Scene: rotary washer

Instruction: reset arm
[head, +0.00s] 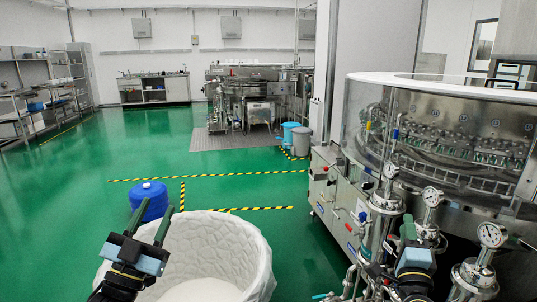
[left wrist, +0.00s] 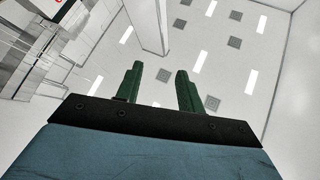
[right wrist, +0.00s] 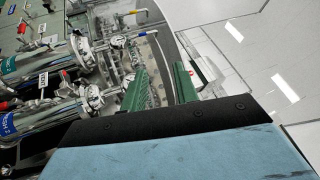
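My left gripper (head: 149,223) is raised in front of the white-lined bin at the lower left of the head view. Its two green fingers are apart with nothing between them, and the left wrist view shows the same open gap (left wrist: 160,85). My right gripper (head: 408,232) is at the lower right of the head view, in front of the washer's gauges and pipes. In the right wrist view its green fingers (right wrist: 162,85) stand apart, with no held object visible between them. Whether it touches the pipework cannot be told.
A rotary washer (head: 350,190) with pipes and pressure gauges (head: 432,196) fills the right side. A white-lined bin (head: 225,250) stands in front, with a blue container (head: 148,198) behind it. Green floor with striped tape is open at the middle left.

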